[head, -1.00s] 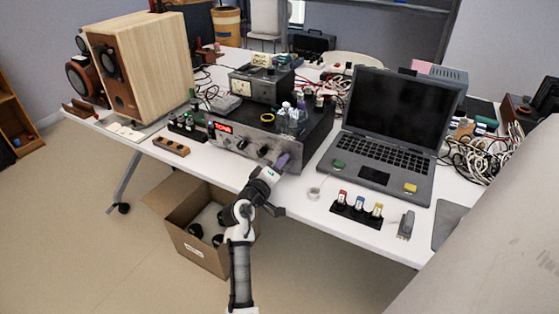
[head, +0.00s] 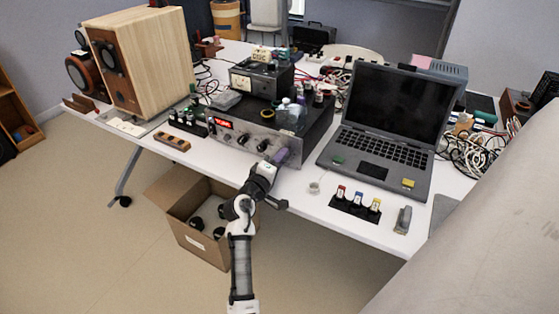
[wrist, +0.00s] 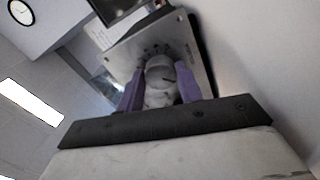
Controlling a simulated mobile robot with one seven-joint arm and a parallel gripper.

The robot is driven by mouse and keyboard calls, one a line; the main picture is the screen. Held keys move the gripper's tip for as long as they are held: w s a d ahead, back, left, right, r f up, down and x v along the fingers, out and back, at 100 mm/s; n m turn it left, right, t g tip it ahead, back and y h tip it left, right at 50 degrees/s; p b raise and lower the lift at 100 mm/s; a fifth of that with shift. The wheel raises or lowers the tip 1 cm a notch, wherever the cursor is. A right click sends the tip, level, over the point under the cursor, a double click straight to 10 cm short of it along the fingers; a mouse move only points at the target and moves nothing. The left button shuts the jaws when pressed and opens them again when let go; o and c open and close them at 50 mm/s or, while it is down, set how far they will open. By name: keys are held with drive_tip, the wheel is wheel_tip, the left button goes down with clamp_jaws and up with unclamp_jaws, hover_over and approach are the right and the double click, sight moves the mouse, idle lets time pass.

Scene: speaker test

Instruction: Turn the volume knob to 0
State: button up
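The amplifier (head: 250,141), a grey metal box with a row of dark front knobs and a red-lit display, stands on the white desk. My gripper (head: 281,157) is at the right end of its front panel, with purple fingers pointing at the panel. In the wrist view, a round silver-grey knob (wrist: 160,73) with a dark mark lies between the two purple fingers of my gripper (wrist: 159,80). The fingers are apart, one on each side of the knob; I cannot tell whether they press on it. Its scale is too small to read. In the head view my gripper hides this knob.
An open laptop (head: 385,152) stands right of the amplifier. A wooden speaker (head: 150,65) stands at the left. A cardboard box (head: 205,250) is on the floor beside my arm.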

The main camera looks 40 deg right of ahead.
drive_tip(key=o, duration=0.3)
drive_tip(key=shift+o, duration=0.2)
drive_tip(key=b+v, duration=0.2)
drive_tip(key=v, duration=1.2)
drive_tip(key=shift+b, duration=0.35)
drive_tip(key=shift+d, duration=0.1)
